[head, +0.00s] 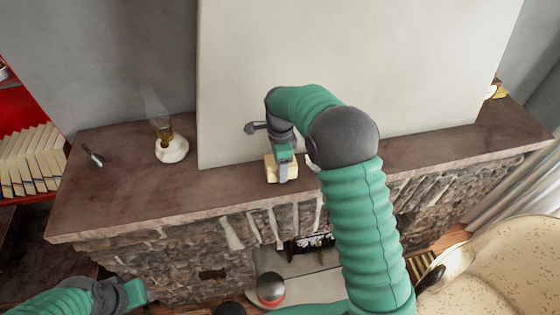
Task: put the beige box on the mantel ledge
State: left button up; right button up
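The mantel ledge (130,195) is a long brown slab above a stone fireplace, running across the head view. The small beige box (270,172) shows over the ledge's top near the middle, in front of the pale chimney panel. My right gripper (284,171) points down at the box, with one finger across its near face; the other finger is hidden. It looks shut on the box. I cannot tell whether the box's underside touches the ledge. My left gripper (137,292) is low at the left, below the ledge and away from the box; its opening is unclear.
A glass oil lamp (171,146) and a small dark metal object (93,156) stand on the ledge's left part. The ledge between lamp and box is clear. A cream armchair (505,265) is at lower right. Books (32,160) fill a red shelf at left.

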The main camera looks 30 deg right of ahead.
jog(key=shift+s+f, duration=0.1)
jog(key=shift+f, duration=0.25)
jog(key=shift+w+a+f, duration=0.2)
jog(key=shift+f, duration=0.05)
jog(key=o, duration=1.4)
jog(key=shift+o, duration=0.3)
jog(key=shift+s+d+r, duration=0.1)
